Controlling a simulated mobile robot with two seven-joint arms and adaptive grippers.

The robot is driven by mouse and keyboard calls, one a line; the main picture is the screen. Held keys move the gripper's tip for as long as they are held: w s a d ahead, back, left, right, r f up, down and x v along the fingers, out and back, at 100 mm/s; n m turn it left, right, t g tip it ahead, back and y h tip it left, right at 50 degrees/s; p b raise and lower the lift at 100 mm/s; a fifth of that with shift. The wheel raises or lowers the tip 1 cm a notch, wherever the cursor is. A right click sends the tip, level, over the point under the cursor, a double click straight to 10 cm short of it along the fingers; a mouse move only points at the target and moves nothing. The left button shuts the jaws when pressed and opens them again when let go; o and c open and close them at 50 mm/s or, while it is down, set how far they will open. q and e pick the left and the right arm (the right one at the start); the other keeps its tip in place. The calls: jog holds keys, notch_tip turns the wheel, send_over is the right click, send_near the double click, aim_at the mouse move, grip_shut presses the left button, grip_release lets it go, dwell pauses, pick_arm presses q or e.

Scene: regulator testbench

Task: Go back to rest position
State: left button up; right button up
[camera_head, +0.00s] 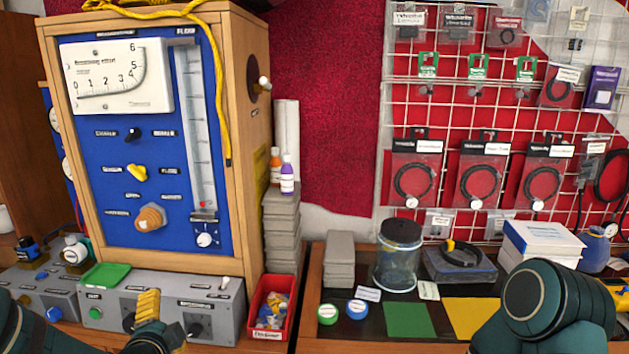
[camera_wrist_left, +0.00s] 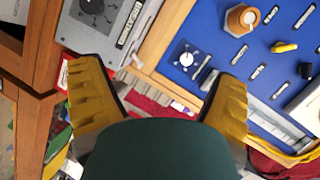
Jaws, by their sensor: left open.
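My left gripper (camera_head: 148,306) is low in the head view, in front of the grey control box. Only part of its yellow fingers shows there. In the left wrist view, my left gripper (camera_wrist_left: 160,75) has its two yellow fingers spread wide with nothing between them. Beyond them are the blue panel (camera_wrist_left: 215,45) and a wooden edge. My right arm (camera_head: 545,305) shows as dark green links at the lower right of the head view. My right gripper cannot be made out.
The wooden regulator cabinet (camera_head: 255,100) stands at left, above the grey control box (camera_head: 235,290). A red bin (camera_head: 290,285), a glass jar (camera_head: 398,265), grey blocks (camera_head: 339,270) and a white box (camera_head: 540,240) are on the bench. Green (camera_head: 408,320) and yellow (camera_head: 470,315) patches lie clear.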

pick_arm(q)
jog(key=s+d+f+n+g+h, duration=0.1)
jog(key=s+d+f+n+g, duration=0.15)
jog(key=f, duration=0.35)
jog(key=s+d+f+n+g+h, duration=0.1)
jog(key=s+d+f+n+g, duration=0.1)
jog(key=d+f, duration=0.35)
jog(key=s+d+f+n+g+h, duration=0.2)
jog(key=f, duration=0.5)
jog(key=s+d+f+n+g+h, duration=0.2)
jog(key=s+d+f+n+g, duration=0.4)
jog(key=s+d+f, duration=0.3)
jog(key=s+f+n, duration=0.1)
jog(key=s+f, duration=0.1)
jog(key=shift+s+d+h, duration=0.15)
jog(key=shift+s+h, duration=0.15)
jog(key=shift+n, duration=0.25)
